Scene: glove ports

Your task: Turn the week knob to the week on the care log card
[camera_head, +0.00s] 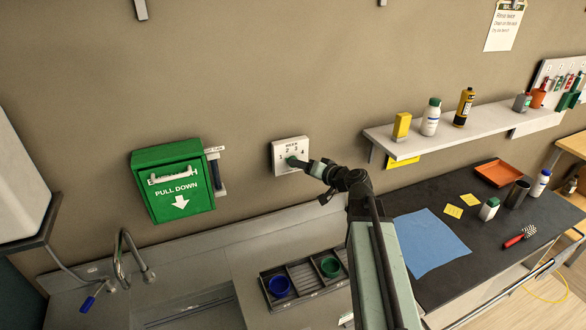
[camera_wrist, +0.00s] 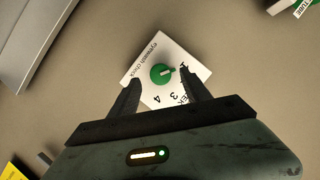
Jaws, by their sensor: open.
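The week knob is a green round knob (camera_wrist: 161,74) with a pale pointer mark, on a white square plate (camera_head: 290,143) on the wall. In the wrist view the pointer aims right, towards what looks like the 1; 3 and 4 are readable. The plate also reads "eyewash check". My gripper (camera_wrist: 161,77) is open, its fingers on either side of the knob in that view; contact cannot be told. In the head view my gripper (camera_head: 306,164) is at the plate, partly covering it. A white paper with print (camera_head: 504,26) hangs upper right; whether it is the care log card is unclear.
A green "PULL DOWN" box (camera_head: 174,200) hangs left of the plate. A shelf (camera_head: 470,128) with bottles is to the right. Below are a sink tap (camera_head: 128,250), an organiser tray (camera_head: 306,287) and a dark bench (camera_head: 480,240) with a blue cloth (camera_head: 428,238).

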